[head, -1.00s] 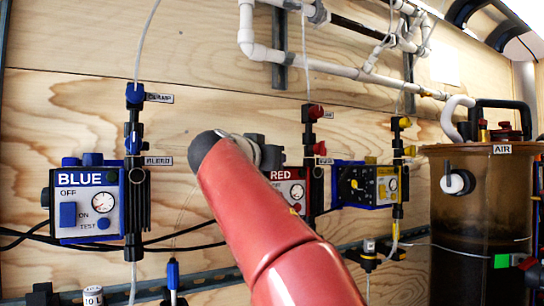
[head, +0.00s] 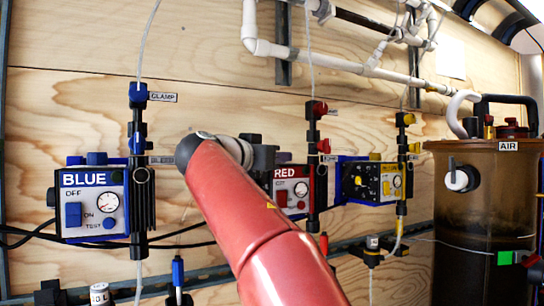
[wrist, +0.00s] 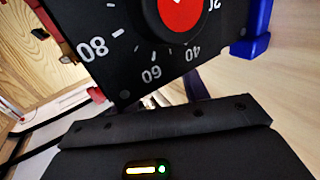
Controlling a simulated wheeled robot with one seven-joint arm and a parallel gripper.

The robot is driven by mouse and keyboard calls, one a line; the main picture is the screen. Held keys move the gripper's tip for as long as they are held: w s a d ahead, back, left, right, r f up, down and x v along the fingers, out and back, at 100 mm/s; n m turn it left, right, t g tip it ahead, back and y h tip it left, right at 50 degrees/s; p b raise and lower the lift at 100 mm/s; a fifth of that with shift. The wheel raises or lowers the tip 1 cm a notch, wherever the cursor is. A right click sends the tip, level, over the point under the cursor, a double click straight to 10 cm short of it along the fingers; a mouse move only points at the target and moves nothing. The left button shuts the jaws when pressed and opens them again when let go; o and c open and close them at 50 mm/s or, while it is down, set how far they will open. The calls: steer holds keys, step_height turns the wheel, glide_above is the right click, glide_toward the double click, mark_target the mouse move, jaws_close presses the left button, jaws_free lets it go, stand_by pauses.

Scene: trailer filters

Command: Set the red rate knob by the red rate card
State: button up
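The red pump unit (head: 292,190), labelled RED, is on the wooden wall in the head view, its left part hidden by my arm. In the wrist view a black dial face (wrist: 125,65) with white numbers 80, 60 and 40 shows close up. The knob with a red centre (wrist: 180,12) sits on it, cut by the top edge; I cannot tell its setting. My gripper body (wrist: 180,150) fills the bottom of the wrist view, below the dial. In the head view its dark end (head: 262,152) is beside the red unit. Its fingertips are hidden. I cannot make out the red rate card.
The blue pump unit (head: 90,205) is at the left. The yellow pump unit (head: 372,182) is just right of the red one. A brown tank (head: 480,220) labelled AIR stands at the right. White pipes (head: 340,68) and thin tubes run above.

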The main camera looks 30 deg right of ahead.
steer(key=shift+o, duration=0.3)
steer(key=shift+s+r, duration=0.1)
steer(key=shift+a, duration=0.1)
steer(key=b+v, duration=0.1)
steer(key=v, duration=0.6)
steer(key=shift+s+a, duration=0.2)
steer(key=shift+a, duration=0.05)
